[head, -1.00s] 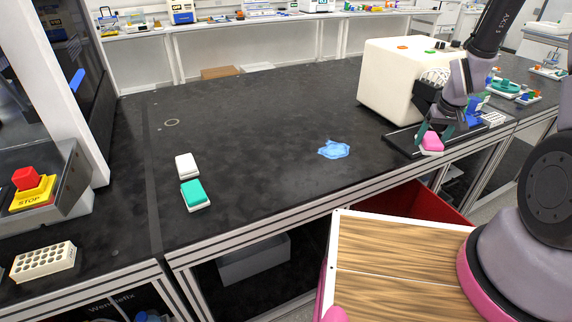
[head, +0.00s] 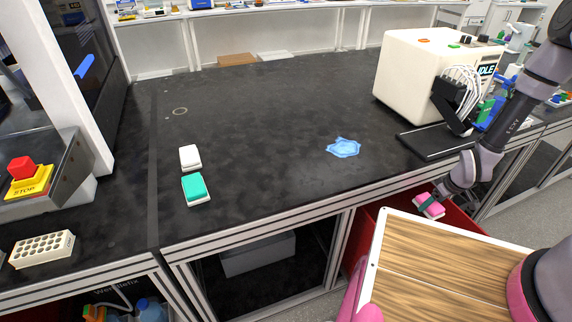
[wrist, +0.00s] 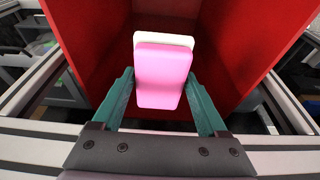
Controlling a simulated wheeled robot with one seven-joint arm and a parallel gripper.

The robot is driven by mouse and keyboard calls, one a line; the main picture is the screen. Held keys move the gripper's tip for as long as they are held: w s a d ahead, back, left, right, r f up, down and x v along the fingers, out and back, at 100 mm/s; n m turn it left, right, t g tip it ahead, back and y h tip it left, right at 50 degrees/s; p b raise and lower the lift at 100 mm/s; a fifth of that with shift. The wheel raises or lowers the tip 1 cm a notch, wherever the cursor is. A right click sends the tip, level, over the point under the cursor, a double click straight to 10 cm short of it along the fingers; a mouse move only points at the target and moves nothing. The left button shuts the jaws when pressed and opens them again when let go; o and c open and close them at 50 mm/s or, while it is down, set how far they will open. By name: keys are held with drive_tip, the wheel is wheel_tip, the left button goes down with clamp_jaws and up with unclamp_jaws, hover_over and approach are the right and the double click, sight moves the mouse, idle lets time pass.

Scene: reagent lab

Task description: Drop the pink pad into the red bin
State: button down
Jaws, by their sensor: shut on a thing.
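The pink pad (head: 429,205) has a white layer on one face. My gripper (head: 430,203) is shut on it and holds it over the opening of the red bin (head: 463,228), below the bench's front edge. In the wrist view the pink pad (wrist: 162,75) sits between the two green fingers of my gripper (wrist: 163,95), with the red walls of the bin (wrist: 90,30) around and beyond it. The near part of the bin is hidden behind a wood-topped board in the head view.
A wood-topped board (head: 440,265) is in front of the bin. On the black bench (head: 260,120) lie a teal pad (head: 194,188), a white pad (head: 190,157) and a crumpled blue glove (head: 343,148). A cream machine (head: 425,75) stands at the back right.

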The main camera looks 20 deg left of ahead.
drive_tip(key=shift+f, duration=2.15)
unclamp_jaws()
drive_tip(key=shift+r, duration=0.1)
drive_tip(key=v, duration=1)
drive_tip(key=shift+s+r, duration=0.1)
drive_tip(key=shift+r, duration=0.2)
